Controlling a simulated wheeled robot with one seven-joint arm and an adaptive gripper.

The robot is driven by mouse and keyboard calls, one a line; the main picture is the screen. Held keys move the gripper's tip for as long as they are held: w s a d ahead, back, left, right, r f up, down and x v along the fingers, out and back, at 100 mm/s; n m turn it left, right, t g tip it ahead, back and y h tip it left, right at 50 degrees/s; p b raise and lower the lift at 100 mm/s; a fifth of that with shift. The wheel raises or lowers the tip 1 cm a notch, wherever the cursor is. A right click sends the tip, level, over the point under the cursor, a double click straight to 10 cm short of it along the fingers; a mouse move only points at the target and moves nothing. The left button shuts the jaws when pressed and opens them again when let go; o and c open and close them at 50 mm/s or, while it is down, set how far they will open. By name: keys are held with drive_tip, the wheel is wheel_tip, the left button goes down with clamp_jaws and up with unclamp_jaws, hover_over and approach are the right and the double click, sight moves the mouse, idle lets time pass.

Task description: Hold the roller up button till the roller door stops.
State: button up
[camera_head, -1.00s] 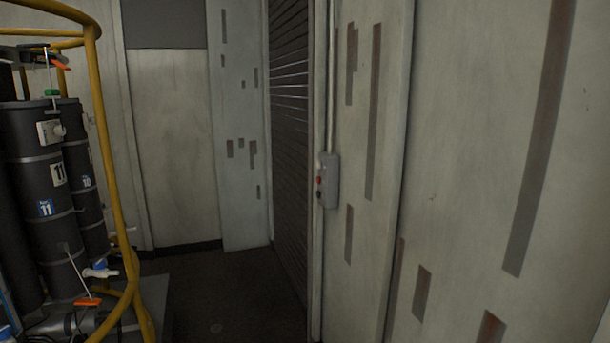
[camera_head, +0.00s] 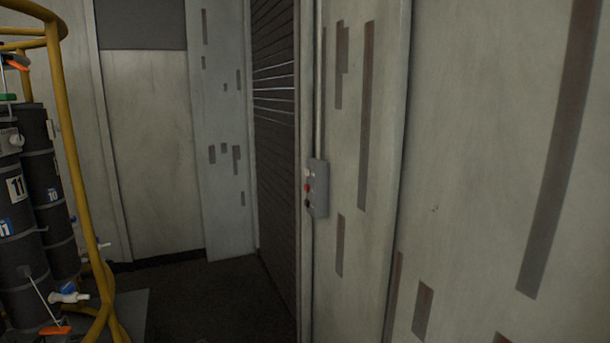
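The roller door (camera_head: 274,150) is a dark slatted shutter seen at a steep angle in the middle of the head view. Its slats reach down to the floor, so it looks closed. A grey control box (camera_head: 319,188) is fixed to the wall just right of the door, under a vertical conduit. Its left-facing side carries a pale button (camera_head: 307,173), a red button (camera_head: 307,187) and a dark button (camera_head: 307,203). I cannot read any labels, so I cannot tell which one is up. My gripper is not in view.
A yellow tubular frame (camera_head: 75,170) around dark numbered cylinders (camera_head: 40,195) stands on the left, on a low grey base. Dark floor (camera_head: 205,300) is clear between it and the door. A pale wall with brown stripes (camera_head: 460,180) fills the right side.

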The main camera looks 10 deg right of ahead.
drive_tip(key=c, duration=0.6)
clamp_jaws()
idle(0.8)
